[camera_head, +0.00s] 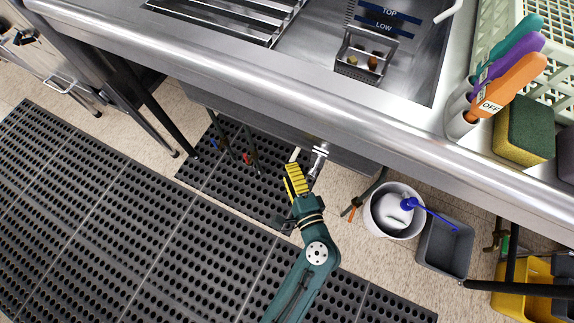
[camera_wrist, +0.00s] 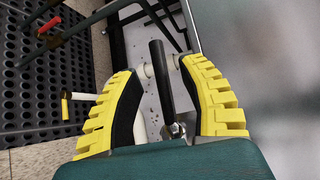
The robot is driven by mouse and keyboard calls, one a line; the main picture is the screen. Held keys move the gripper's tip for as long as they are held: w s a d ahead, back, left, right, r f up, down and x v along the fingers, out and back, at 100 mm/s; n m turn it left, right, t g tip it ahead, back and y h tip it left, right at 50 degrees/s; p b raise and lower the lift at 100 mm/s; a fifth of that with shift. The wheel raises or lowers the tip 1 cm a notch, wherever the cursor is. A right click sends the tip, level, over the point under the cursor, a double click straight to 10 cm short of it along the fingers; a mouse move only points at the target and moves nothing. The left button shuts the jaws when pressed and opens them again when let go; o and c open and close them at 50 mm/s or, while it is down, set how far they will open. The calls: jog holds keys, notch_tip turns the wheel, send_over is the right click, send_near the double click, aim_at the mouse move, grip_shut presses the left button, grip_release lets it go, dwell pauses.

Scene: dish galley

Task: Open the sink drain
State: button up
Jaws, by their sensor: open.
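The sink (camera_head: 425,75) is at the top of the head view, with "TOP" and "LOW" marks on its wall. Below its front edge, a metal drain fitting (camera_head: 319,156) shows just beyond my gripper (camera_head: 295,178). In the wrist view, a black lever handle (camera_wrist: 160,75) on a metal fitting (camera_wrist: 176,131) stands between my two yellow ribbed fingers. My gripper (camera_wrist: 158,70) is open around the handle, with gaps visible on both sides. White pipe shows behind it. The lever's black grip is hard to make out in the head view.
A red-handled valve (camera_head: 248,158) is left of my gripper under the counter. A white bucket (camera_head: 370,213) with a blue brush, a grey bin (camera_head: 430,262) and a yellow bin (camera_head: 512,300) stand to the right. Black perforated mats (camera_head: 110,205) cover the floor. The steel counter edge (camera_head: 250,85) overhangs.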

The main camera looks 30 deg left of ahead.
jog(key=x, duration=0.3)
jog(key=shift+w+a+b, duration=0.15)
jog(key=shift+b, duration=0.2)
grip_shut()
